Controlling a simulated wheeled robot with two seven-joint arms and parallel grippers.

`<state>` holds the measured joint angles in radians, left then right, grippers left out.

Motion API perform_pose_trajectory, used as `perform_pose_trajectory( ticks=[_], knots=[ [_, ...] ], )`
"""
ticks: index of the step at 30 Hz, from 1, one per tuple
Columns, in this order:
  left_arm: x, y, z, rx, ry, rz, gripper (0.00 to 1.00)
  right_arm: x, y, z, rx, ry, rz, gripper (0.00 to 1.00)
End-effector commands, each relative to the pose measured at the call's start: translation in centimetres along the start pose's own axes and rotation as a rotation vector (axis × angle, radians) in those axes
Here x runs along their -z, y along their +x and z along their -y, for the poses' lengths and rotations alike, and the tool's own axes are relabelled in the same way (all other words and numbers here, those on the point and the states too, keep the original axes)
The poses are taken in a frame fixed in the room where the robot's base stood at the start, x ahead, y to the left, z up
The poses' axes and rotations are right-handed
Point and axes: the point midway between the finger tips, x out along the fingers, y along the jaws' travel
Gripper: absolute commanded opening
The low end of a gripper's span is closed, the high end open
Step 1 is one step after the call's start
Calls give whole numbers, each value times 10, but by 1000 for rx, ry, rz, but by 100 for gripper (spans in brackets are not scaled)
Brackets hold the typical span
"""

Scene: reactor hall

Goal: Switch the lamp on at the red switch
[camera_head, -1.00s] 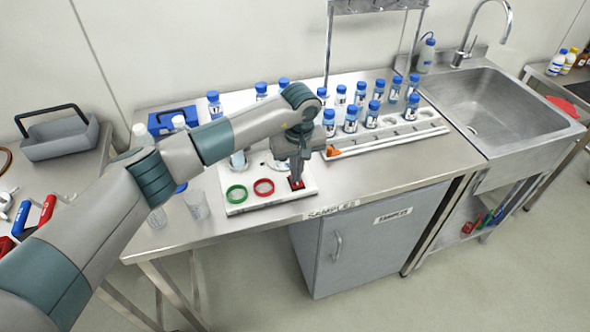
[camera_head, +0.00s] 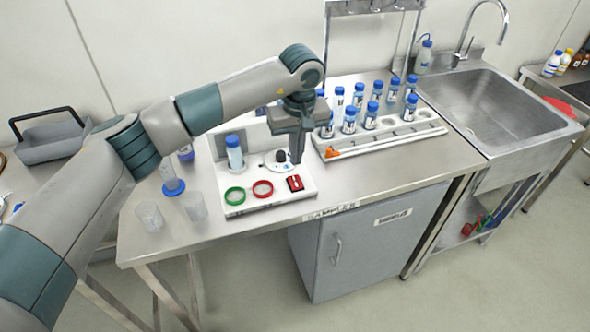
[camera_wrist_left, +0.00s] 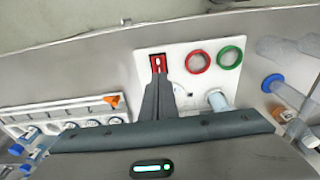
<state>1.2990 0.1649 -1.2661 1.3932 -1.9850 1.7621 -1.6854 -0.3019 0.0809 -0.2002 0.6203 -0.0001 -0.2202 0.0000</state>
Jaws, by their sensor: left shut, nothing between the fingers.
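The red switch (camera_head: 295,184) sits at the front right corner of a white panel (camera_head: 240,208) on the steel bench. It also shows in the left wrist view (camera_wrist_left: 158,63), just beyond the fingertips. My left gripper (camera_head: 297,160) is shut and empty, pointing down, its tips above and behind the switch and apart from it. In the left wrist view its closed fingers (camera_wrist_left: 156,90) point at the switch. No lit lamp can be made out. My right gripper is not in view.
A green ring (camera_head: 235,196), a red ring (camera_head: 263,190) and a blue-capped bottle (camera_head: 234,152) are on the panel. A white rack (camera_head: 385,139) with several blue-capped bottles stands right of it. Clear cups (camera_head: 150,216) stand left. A sink (camera_head: 490,105) is at the right.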

Motion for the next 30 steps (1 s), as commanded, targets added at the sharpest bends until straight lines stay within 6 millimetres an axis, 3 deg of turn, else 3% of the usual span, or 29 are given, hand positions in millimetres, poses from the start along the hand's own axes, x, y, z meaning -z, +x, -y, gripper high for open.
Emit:
perform_pose_trajectory(
  ticks=[1, 9, 22, 23, 27, 30],
  knots=[
    [0, -7, 0, -1, 2, -6, 0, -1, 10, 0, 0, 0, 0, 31],
    [-2, -46, 0, -1, 1, -3, 0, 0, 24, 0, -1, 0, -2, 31],
    [-4, -57, 0, 0, 1, 0, 0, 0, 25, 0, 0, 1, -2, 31],
    [-4, -57, 0, 0, 1, 0, 0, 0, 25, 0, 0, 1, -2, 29],
    [-6, -55, -2, -7, 1, 6, 0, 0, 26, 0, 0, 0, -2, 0],
    [-12, -51, -7, -32, -1, 27, 0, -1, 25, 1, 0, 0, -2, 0]
  ],
)
